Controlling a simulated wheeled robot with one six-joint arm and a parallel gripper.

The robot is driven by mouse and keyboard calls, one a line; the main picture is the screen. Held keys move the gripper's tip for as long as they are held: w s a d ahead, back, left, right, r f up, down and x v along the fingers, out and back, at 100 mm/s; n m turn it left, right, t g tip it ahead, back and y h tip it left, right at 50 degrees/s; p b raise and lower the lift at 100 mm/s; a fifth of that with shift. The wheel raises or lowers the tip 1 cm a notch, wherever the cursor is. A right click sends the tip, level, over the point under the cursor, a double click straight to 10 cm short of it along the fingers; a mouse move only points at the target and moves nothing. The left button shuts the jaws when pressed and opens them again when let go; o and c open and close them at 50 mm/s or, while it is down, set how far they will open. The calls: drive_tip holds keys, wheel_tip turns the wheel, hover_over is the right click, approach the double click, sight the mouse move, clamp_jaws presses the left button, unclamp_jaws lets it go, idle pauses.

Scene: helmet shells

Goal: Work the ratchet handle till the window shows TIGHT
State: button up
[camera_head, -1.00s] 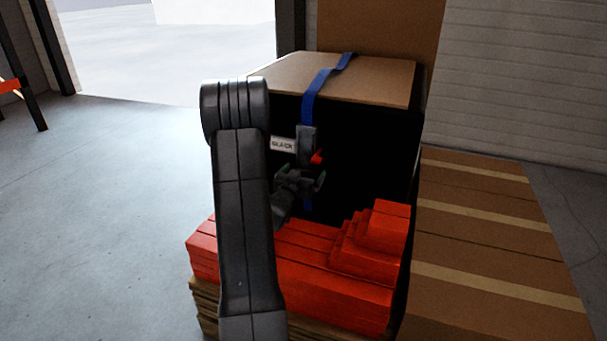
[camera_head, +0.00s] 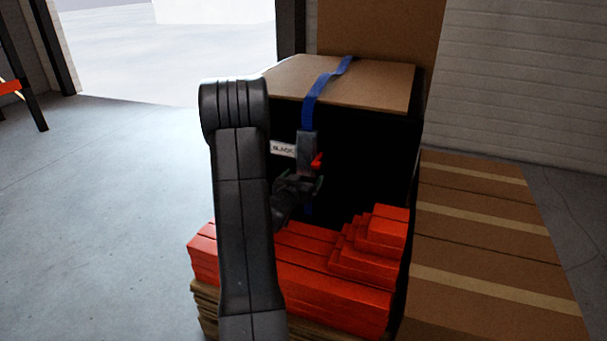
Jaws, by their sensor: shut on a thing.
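The ratchet (camera_head: 307,149) hangs on a blue strap (camera_head: 326,88) against the dark front of a large box. A red part (camera_head: 317,161) sticks out at the ratchet's right side. The white window (camera_head: 283,149) beside the ratchet reads what looks like "SLACK". My gripper (camera_head: 310,184) is just below the ratchet and is shut on the ratchet handle, whose held part is mostly hidden by the jaws. My arm comes up from the bottom and hides the box's left side.
The box has a tan top (camera_head: 355,80). Stacked red blocks (camera_head: 310,270) stand low in front of it, below my gripper. Tan cartons (camera_head: 490,240) fill the right side. Open floor (camera_head: 100,200) lies to the left.

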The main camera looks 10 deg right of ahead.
drive_tip(key=shift+s+a+r+g+y+p, duration=0.6)
drive_tip(key=shift+s+g+p, duration=0.25)
drive_tip(key=shift+p, duration=1.85)
drive_tip(key=shift+s+a+r+g+y+p, duration=0.55)
drive_tip(key=shift+s+g+p, duration=0.25)
drive_tip(key=shift+p, duration=1.85)
drive_tip(key=s+a+r+g+y+p, duration=0.1)
drive_tip(key=p, duration=0.5)
drive_tip(key=s+r+g+y+p, duration=0.1)
drive_tip(key=g+p, duration=0.1)
drive_tip(key=p, duration=0.4)
drive_tip(key=shift+s+a+r, duration=0.3)
drive_tip(key=shift+s+a, duration=0.05)
drive_tip(key=shift+a, duration=0.05)
drive_tip(key=shift+s+a+r+p, duration=0.2)
drive_tip(key=shift+s+p, duration=0.05)
drive_tip(key=shift+p, duration=0.7)
drive_tip(key=shift+s+a+r+p, duration=0.25)
drive_tip(key=shift+s+r+p, duration=0.1)
drive_tip(key=shift+r+p, duration=0.45)
drive_tip(key=shift+s+a+r+p, duration=0.2)
drive_tip(key=shift+s+r+p, duration=0.1)
drive_tip(key=shift+r+p, duration=0.4)
drive_tip(key=o, duration=1.1)
drive_tip(key=shift+s+a, duration=0.1)
